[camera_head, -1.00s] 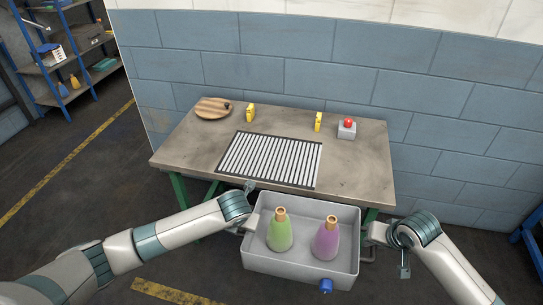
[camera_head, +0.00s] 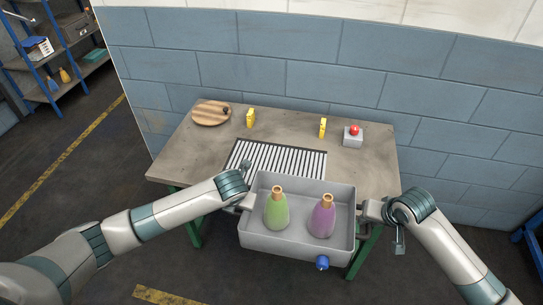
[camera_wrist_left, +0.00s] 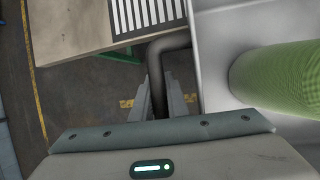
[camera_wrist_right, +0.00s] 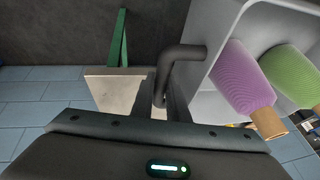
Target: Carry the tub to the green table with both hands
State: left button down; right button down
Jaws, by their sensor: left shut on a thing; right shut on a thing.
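The grey tub (camera_head: 296,249) holds a green yarn cone (camera_head: 277,212) and a purple yarn cone (camera_head: 322,220), both upright, and has a blue knob (camera_head: 322,263) on its near wall. My left gripper (camera_head: 243,203) is shut on the tub's left handle, a dark bar seen in the left wrist view (camera_wrist_left: 167,50). My right gripper (camera_head: 366,210) is shut on the right handle, which shows in the right wrist view (camera_wrist_right: 177,60). The tub hangs level at the front edge of the green-legged table (camera_head: 185,160), overlapping its slatted rack (camera_head: 275,158) in the head view.
A blue brick wall (camera_head: 280,60) stands behind. A shelf rack (camera_head: 60,70) is far left.

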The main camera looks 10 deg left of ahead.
aim_at(276, 164)
jog(key=i+j, duration=0.35)
jog(key=i, duration=0.15)
jog(key=i+j, duration=0.3)
jog(key=i, duration=0.15)
